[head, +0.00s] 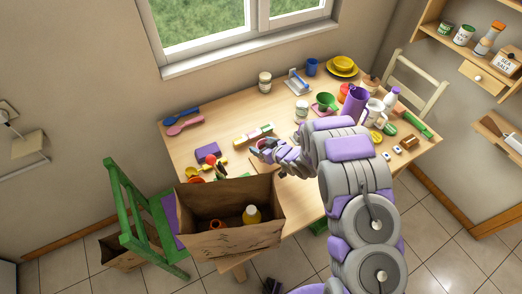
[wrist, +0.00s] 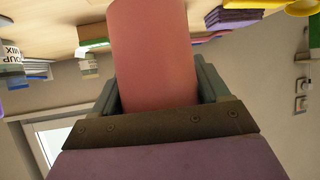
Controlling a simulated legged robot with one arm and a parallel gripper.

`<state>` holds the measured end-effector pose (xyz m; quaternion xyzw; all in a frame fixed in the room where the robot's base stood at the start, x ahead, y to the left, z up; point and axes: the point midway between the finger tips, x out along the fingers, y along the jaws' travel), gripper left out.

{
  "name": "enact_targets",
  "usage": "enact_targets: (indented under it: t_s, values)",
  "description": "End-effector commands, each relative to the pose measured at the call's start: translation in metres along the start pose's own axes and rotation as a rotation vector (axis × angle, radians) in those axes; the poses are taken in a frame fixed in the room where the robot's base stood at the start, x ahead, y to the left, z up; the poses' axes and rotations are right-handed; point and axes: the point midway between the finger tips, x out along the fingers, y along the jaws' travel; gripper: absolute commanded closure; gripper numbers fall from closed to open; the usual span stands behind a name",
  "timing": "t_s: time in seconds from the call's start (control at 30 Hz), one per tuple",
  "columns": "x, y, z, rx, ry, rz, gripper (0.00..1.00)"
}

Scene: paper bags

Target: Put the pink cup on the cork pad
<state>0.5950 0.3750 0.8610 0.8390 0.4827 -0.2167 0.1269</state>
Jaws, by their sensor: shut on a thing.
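The pink cup (wrist: 150,55) fills the upper middle of the wrist view, a plain salmon-pink cylinder. My gripper (wrist: 158,88) is shut on it, with one grey finger on each side. In the head view my gripper (head: 263,150) is over the left-middle part of the table. The cup is hard to make out there, small and mostly covered by the gripper. I cannot pick out the cork pad with certainty in either view.
A brown paper bag (head: 229,238) with a yellow bottle inside stands open at the table's front left. A green chair (head: 125,205) is left of it. Several cups and jars crowd the right side. Pink and blue spoons (head: 184,124) lie at back left.

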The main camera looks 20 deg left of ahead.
Motion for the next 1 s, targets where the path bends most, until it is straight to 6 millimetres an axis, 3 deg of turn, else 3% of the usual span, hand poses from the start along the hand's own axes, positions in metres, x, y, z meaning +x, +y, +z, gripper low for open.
enact_targets:
  t_s: [0.17, 0.5, 0.7, 0.73, 1.0]
  values:
    - [0.006, 0.004, -0.003, 0.005, 0.003, 0.0, 0.6]
    - [0.029, 0.002, 0.027, 0.0, -0.002, 0.001, 0.6]
    - [0.028, 0.002, 0.026, -0.001, -0.002, 0.001, 0.6]
    - [0.028, 0.002, 0.026, -0.001, -0.002, 0.001, 0.22]
    - [0.024, 0.004, 0.027, 0.003, 0.002, 0.001, 0.0]
